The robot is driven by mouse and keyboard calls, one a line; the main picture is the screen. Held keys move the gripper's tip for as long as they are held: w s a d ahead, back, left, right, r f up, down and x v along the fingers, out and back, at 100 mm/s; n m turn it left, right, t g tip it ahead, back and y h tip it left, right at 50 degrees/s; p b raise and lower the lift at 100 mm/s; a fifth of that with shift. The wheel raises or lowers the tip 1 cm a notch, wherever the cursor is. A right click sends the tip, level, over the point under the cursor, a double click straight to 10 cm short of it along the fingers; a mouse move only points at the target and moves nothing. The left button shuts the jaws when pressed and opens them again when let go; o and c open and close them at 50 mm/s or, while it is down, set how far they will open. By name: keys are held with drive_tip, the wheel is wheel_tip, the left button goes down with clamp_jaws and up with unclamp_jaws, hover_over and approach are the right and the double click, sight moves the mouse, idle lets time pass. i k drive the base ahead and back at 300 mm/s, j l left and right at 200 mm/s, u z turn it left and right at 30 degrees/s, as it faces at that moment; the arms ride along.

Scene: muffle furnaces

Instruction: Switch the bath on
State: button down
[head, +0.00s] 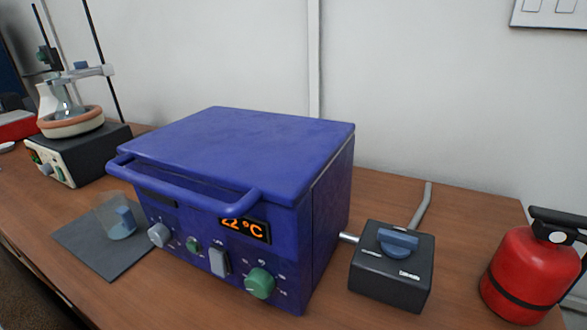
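The bath, a blue box (238,150) with a closed lid and a blue bar handle (190,190) along its front, stands on the wooden bench in the middle. Its front panel has a lit orange display (243,229) reading about 22 °C, partly covered by the handle. Below are a grey knob (159,235), a small green control (193,244), a pale grey rocker-like switch (219,262) and a larger green knob (260,283). A dark box with a blue knob (398,242) stands to its right, a pipe between them. My gripper is not in view.
A red extinguisher-like canister (523,275) stands at the right edge. A dark mat (100,252) with a clear beaker and a blue object lies at front left. A heater with a flask (82,155) and stand rods is at back left. A wall is behind.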

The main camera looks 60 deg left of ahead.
sight(218, 258)
drive_tip(key=k+j, duration=0.35)
drive_tip(key=j, duration=0.15)
drive_tip(key=k+j, duration=0.35)
drive_tip(key=j, duration=0.15)
drive_tip(key=k+j, duration=0.35)
drive_tip(key=j, duration=0.2)
drive_tip(key=k+j, duration=0.35)
drive_tip(key=j, duration=0.15)
drive_tip(key=k+j, duration=0.4)
drive_tip(key=i+j+z, duration=0.05)
drive_tip(key=j, duration=0.05)
